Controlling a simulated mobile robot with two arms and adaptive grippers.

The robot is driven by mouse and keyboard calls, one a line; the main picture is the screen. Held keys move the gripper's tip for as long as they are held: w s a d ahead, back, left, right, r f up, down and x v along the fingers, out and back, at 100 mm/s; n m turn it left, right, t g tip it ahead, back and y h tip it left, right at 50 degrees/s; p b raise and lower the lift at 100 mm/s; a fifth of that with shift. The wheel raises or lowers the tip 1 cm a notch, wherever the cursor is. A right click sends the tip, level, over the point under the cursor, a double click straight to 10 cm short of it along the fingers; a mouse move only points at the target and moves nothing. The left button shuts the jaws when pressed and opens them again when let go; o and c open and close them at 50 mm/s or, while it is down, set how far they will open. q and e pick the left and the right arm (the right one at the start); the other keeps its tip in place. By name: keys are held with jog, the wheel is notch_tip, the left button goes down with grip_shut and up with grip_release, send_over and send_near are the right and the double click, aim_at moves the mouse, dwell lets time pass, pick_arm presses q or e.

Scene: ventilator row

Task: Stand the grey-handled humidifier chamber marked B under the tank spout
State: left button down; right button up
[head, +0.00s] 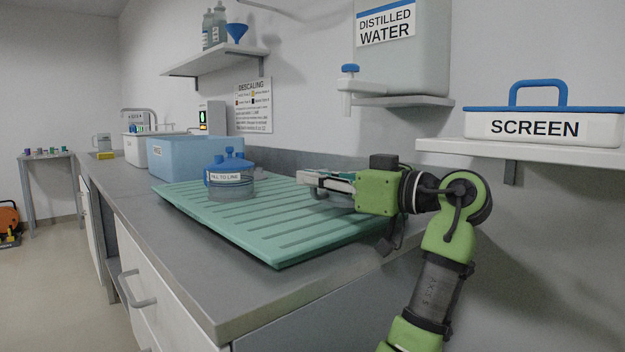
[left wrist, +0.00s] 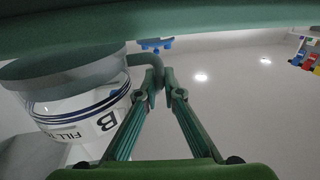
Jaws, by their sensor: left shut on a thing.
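The humidifier chamber marked B (left wrist: 80,108) fills the left of the left wrist view, with a white label and dark lines around a clear body. Its grey handle (left wrist: 143,60) lies between the fingertips of my left gripper (left wrist: 160,78), which is shut on it. In the head view my left gripper (head: 312,180) is low over the green draining board (head: 275,240); the chamber is mostly hidden there. The tank spout (head: 347,101), with a blue knob, hangs from the distilled water tank (head: 405,60), above the gripper. I cannot tell whether the chamber touches the board.
A blue-topped chamber (head: 232,182) stands on the board to the left of my gripper. A blue bin (head: 185,160) is behind it. A shelf (head: 530,150) with a SCREEN box (head: 545,126) juts out at the right. The front of the board is clear.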

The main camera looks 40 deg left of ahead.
pick_arm(q)
jog(key=shift+a+f, duration=0.1)
jog(key=shift+f, duration=0.2)
jog(key=shift+f+b, duration=0.2)
jog(key=shift+b, duration=0.1)
jog(key=shift+s+f, duration=0.1)
jog(key=c, duration=2.2)
grip_release()
jog(key=shift+f, duration=0.15)
